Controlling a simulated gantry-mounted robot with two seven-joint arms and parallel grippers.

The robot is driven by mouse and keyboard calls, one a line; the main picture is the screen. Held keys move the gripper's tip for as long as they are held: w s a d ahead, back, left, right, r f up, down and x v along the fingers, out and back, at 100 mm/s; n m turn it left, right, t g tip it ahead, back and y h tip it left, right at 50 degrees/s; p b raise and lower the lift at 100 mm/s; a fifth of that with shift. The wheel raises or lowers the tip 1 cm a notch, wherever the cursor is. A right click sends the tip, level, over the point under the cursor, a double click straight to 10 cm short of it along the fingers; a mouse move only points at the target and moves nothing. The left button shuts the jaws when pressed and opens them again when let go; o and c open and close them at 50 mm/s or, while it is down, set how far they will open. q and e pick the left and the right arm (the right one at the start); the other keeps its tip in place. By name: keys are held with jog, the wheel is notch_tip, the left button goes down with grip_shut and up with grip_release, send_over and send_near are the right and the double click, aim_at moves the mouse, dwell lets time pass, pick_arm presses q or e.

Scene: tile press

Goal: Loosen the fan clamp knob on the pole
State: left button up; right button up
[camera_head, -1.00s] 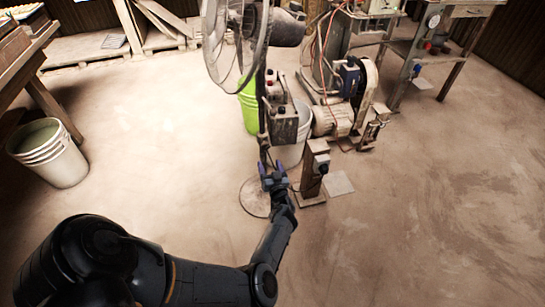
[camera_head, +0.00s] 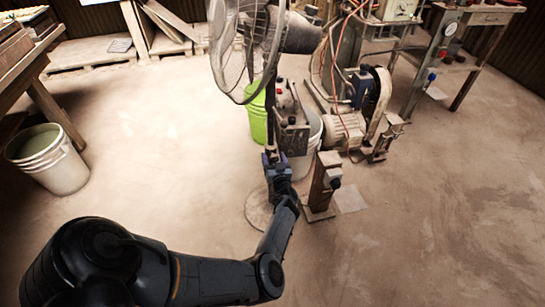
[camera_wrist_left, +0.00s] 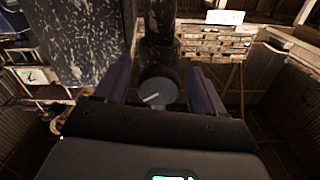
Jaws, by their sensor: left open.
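The pedestal fan (camera_head: 238,45) stands on a dark pole (camera_wrist_left: 158,30) that rises from a round base (camera_head: 256,212). The clamp knob (camera_wrist_left: 158,88) is a dark round knob with a white line on its face, in front of the pole in the left wrist view. My left gripper (camera_head: 274,160) is at the pole below the control box (camera_head: 291,125). Its purple fingers (camera_wrist_left: 160,95) are open, one on each side of the knob, with gaps visible. In the head view the gripper hides the knob. My right gripper is not in view.
The speckled box (camera_wrist_left: 82,42) is close beside the pole, left of the knob in the wrist view. A green bucket (camera_head: 257,120), a white bucket (camera_head: 305,150), a wooden post (camera_head: 322,185) and a motor (camera_head: 343,130) stand nearby.

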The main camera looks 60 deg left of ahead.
pick_arm(q)
jog(key=shift+d, duration=0.15)
jog(key=shift+f, duration=0.1)
jog(key=shift+c, duration=0.8)
jog(key=c, duration=0.9)
jog(key=shift+o, duration=0.2)
jog(key=shift+n, duration=1.4)
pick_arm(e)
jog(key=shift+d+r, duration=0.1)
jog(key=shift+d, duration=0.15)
pick_arm(q)
jog(key=o, duration=1)
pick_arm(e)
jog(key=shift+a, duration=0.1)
